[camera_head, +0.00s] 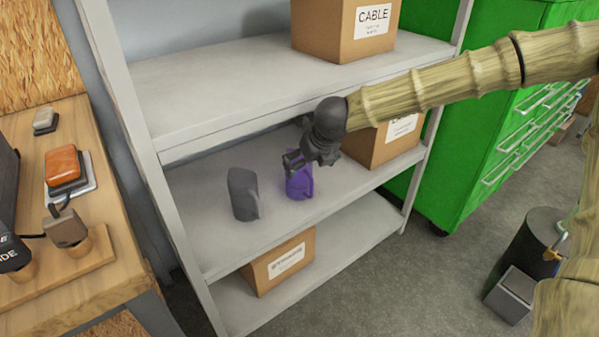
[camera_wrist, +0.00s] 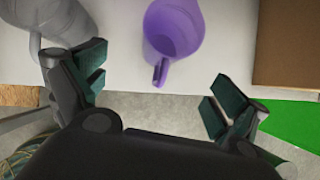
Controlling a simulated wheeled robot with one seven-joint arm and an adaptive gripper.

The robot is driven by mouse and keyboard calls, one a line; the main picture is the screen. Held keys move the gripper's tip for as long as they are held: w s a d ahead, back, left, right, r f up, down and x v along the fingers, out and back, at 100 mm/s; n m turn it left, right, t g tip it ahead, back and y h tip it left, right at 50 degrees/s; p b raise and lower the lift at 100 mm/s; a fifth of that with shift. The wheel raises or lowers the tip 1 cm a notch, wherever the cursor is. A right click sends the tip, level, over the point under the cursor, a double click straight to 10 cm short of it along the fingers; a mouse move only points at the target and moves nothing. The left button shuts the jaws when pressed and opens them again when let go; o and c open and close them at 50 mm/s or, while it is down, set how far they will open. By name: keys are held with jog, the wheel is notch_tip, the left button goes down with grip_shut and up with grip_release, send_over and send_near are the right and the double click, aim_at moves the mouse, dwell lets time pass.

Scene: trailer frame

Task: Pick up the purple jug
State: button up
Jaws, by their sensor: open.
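The purple jug (camera_head: 301,184) stands upright on the middle shelf in the head view, its upper left part hidden by my gripper. In the wrist view the purple jug (camera_wrist: 174,28) is seen from above, with its handle pointing down toward the space between my fingers. My gripper (camera_head: 293,160) is at the jug's top in the head view. In the wrist view my gripper (camera_wrist: 157,84) is open and empty, with its fingers spread on either side of the handle and no visible contact.
A grey jug (camera_head: 243,194) stands left of the purple one; it also shows in the wrist view (camera_wrist: 38,18). A cardboard box (camera_head: 385,145) is to the right on the same shelf (camera_head: 215,245). The upper shelf (camera_head: 220,85) is close above my gripper. A green cabinet (camera_head: 465,150) stands to the right.

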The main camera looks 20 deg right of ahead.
aim_at(301, 175)
jog(key=b+x, duration=0.1)
jog(key=x, duration=0.2)
jog(key=b+x, duration=0.1)
jog(key=x, duration=0.3)
jog(key=w+b+x, duration=0.1)
jog(key=x, duration=0.3)
jog(key=shift+w+d, duration=0.1)
jog(key=shift+d, duration=0.05)
jog(key=shift+r, duration=0.15)
jog(key=c, duration=1.1)
